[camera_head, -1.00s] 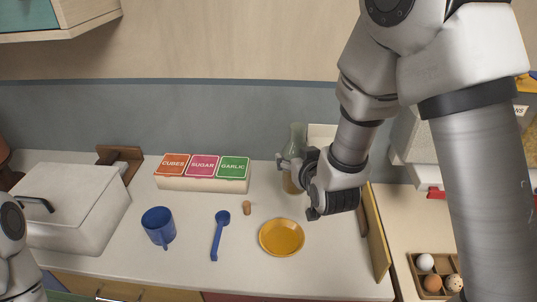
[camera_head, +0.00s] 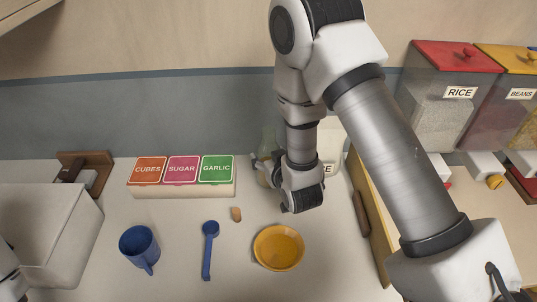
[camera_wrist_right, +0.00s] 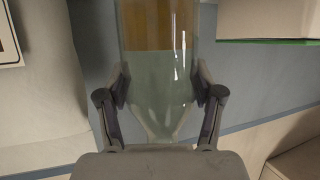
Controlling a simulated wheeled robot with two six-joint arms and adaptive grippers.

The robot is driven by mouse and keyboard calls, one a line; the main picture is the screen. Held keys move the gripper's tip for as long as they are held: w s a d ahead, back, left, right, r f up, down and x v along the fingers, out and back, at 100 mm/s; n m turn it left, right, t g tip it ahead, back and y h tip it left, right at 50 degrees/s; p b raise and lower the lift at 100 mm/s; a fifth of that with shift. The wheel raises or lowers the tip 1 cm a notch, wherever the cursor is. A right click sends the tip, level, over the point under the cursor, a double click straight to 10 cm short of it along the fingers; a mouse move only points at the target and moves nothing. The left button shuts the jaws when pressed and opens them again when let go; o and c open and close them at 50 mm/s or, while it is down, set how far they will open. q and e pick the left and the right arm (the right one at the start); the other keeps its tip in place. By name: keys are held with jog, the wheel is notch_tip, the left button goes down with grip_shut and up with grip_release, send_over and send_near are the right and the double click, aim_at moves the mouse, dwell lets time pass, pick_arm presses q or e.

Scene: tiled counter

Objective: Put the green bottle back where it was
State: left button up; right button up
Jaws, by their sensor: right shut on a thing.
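The green bottle (camera_head: 268,143) is pale, see-through glass with amber contents low down. It looks upright near the back wall in the head view, partly hidden by my right gripper. My right gripper (camera_head: 262,170) is shut on it, coming from the right side. In the right wrist view the bottle (camera_wrist_right: 158,70) appears upside down, with its narrowing shoulder between the two fingers (camera_wrist_right: 160,95). I cannot tell whether its base touches the counter. My left gripper is out of view.
A spice box (camera_head: 182,191) stands left of the bottle; a partly hidden white labelled item (camera_head: 331,140) is behind my right wrist.

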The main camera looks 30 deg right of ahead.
jog(key=shift+r, duration=0.15)
jog(key=shift+s, duration=0.1)
jog(key=o, duration=1.2)
jog(key=shift+f, duration=0.25)
jog(key=o, duration=0.4)
jog(key=shift+r, duration=0.1)
